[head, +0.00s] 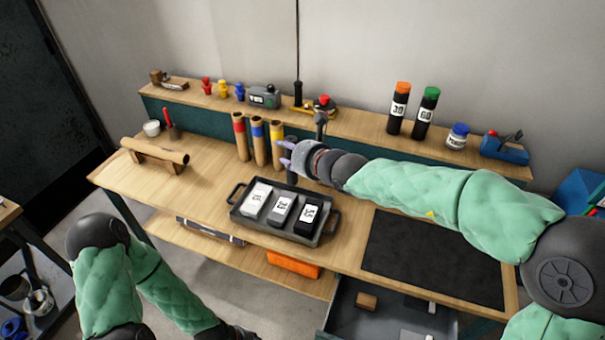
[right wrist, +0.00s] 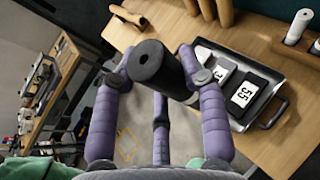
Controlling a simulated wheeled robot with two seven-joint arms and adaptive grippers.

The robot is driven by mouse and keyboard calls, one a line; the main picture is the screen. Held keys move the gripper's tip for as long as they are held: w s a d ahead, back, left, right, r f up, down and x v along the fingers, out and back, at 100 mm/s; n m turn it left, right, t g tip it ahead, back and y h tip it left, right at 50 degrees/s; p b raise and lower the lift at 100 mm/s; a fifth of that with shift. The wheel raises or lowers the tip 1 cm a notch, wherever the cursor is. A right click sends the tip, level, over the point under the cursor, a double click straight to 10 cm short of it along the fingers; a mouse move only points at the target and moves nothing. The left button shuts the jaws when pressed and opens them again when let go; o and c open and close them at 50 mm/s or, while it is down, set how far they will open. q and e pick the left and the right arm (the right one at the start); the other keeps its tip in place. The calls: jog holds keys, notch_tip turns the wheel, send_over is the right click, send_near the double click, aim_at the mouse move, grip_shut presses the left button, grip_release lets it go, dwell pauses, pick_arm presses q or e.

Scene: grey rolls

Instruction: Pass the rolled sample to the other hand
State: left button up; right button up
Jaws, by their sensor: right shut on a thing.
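The rolled sample is a dark grey roll (head: 291,161) with a hole in its end. It stands roughly upright in my right gripper (head: 284,154), whose purple fingers are shut on it. It shows large in the right wrist view (right wrist: 155,66), between the fingers of the right gripper (right wrist: 160,82). The roll is over the worktable, behind the tray and right of the cardboard tubes; its lower end is partly hard to make out. My left arm is low at the left of the head view, and its gripper lies outside the picture.
A dark tray (head: 236,211) with three labelled packs sits on the worktable (head: 210,180). Cardboard tubes (head: 259,150) stand behind it. A brown roll (head: 155,151) lies on a stand at the left. A black mat (head: 432,258) covers the right. A shelf (head: 350,121) with bottles runs behind.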

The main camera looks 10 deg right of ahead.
pick_arm(q)
jog(key=o, duration=0.3)
jog(key=shift+w, duration=0.15)
jog(key=shift+o, duration=0.2)
jog(key=w+a+r+n+t, duration=0.1)
jog(key=w+r+n+t, duration=0.3)
jog(key=w+r+n, duration=1.35)
jog(key=w+d+r+n+t+h, duration=0.1)
jog(key=w+d+r+n+h, duration=0.15)
jog(key=r, duration=0.95)
jog(key=w+d+r+n+t+h, duration=0.1)
jog(key=w+r+n+t+h, duration=0.15)
jog(key=r, duration=0.95)
jog(key=w+d+r+n+t+h, duration=0.1)
jog(key=w+d+r, duration=0.15)
jog(key=r, duration=0.95)
jog(key=x, duration=1.1)
jog(key=shift+w+f, duration=0.25)
jog(key=shift+w, duration=0.25)
pick_arm(e)
notch_tip(320, 180, up, 5)
jog(key=w+a, duration=0.2)
jog(key=shift+a+r, duration=0.15)
jog(key=shift+a, duration=0.15)
pick_arm(q)
jog(key=shift+a, duration=0.15)
